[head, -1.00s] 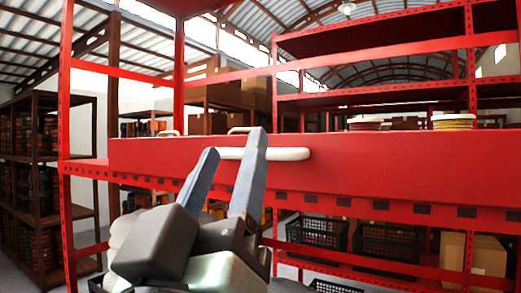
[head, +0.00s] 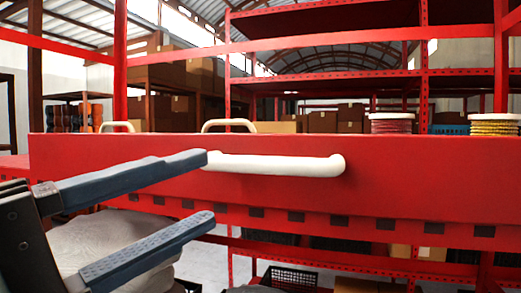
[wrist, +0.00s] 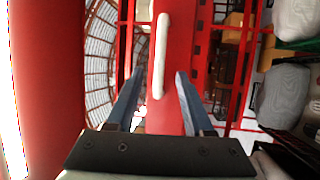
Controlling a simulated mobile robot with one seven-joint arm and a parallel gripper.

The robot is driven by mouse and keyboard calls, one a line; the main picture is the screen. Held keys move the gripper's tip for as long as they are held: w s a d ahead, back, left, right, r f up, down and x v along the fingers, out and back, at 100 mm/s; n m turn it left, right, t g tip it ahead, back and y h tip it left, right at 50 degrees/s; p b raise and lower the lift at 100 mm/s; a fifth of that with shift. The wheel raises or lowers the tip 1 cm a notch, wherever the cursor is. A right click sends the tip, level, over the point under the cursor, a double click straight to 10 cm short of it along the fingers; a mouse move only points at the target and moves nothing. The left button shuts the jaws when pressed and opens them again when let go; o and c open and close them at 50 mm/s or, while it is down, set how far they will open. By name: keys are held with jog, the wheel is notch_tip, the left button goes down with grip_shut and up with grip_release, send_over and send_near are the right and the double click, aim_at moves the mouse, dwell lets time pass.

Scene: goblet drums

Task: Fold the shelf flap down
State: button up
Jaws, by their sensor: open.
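The shelf flap is a long red panel (head: 420,180) across the head view, its broad face toward me. A white bar handle (head: 275,165) is fixed on that face. My gripper (head: 210,187) comes in from the left, open and empty, its two blue-grey fingers pointing right. In the head view, the upper fingertip overlaps the handle's left end and the lower fingertip is below it; I cannot tell whether they touch. In the wrist view, the handle (wrist: 162,50) lies lengthwise, its near end appearing between the open fingers (wrist: 159,72).
A slotted red beam (head: 300,217) runs below the panel. Two pale handles (head: 229,125) show behind its top edge. Wire spools (head: 391,123) stand at the right, beyond the panel. Red uprights and a black crate (head: 290,279) are around and below.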

aim_at(252, 168)
jog(key=p+x, duration=0.3)
jog(key=x, duration=0.6)
jog(key=shift+a+r+p, duration=0.1)
jog(key=shift+p, duration=0.2)
jog(key=shift+w, duration=0.4)
jog(key=shift+c, duration=0.4)
grip_shut()
